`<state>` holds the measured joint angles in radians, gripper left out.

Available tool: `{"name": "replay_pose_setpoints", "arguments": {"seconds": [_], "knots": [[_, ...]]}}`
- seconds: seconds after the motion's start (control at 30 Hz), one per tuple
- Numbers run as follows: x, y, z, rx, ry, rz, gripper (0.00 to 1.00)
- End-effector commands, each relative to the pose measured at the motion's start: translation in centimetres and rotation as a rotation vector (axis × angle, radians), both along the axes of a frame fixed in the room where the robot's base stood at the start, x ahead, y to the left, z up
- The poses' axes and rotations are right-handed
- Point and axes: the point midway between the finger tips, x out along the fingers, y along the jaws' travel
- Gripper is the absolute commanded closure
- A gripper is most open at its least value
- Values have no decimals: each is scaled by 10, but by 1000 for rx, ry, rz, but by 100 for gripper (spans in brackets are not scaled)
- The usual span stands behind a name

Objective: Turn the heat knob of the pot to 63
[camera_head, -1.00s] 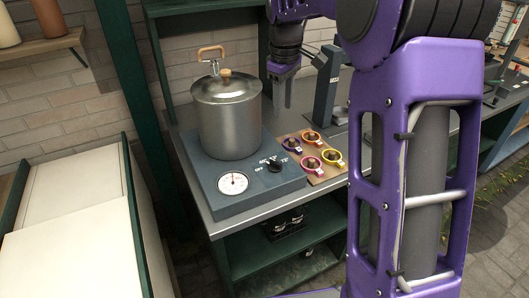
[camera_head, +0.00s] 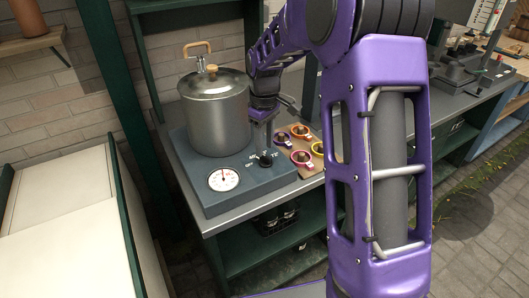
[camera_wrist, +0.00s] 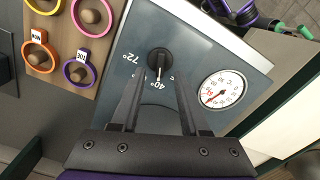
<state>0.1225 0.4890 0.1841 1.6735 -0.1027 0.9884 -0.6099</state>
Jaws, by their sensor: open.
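The silver pot (camera_head: 216,122) with a lidded top stands on a blue-grey heater base (camera_head: 248,184). The black heat knob (camera_head: 266,159) is on the base's front right. In the wrist view the knob (camera_wrist: 159,60) sits between printed 72° and 40° marks; its exact setting is too small to read. A round white dial with a red needle (camera_head: 223,180) is beside it; the dial also shows in the wrist view (camera_wrist: 222,90). My gripper (camera_head: 264,144) points down just above the knob. In the wrist view my gripper (camera_wrist: 158,72) is open, its fingers either side of the knob's near end; contact cannot be told.
A wooden board (camera_head: 302,160) with several coloured rings lies right of the base. A grey stand with a tool (camera_head: 462,62) is farther right on the bench. A pale panel (camera_head: 65,225) stands at left.

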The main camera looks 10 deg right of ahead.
Motion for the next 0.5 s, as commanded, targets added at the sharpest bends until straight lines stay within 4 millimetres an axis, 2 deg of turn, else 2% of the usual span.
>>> {"name": "replay_pose_setpoints", "arguments": {"seconds": [0.1, 0.2, 0.5], "knots": [[-1, 0, -18, 0, 3, 0, 55], [0, 0, -25, 0, 0, 0, 55], [0, 0, -30, 0, 0, 0, 55]]}}
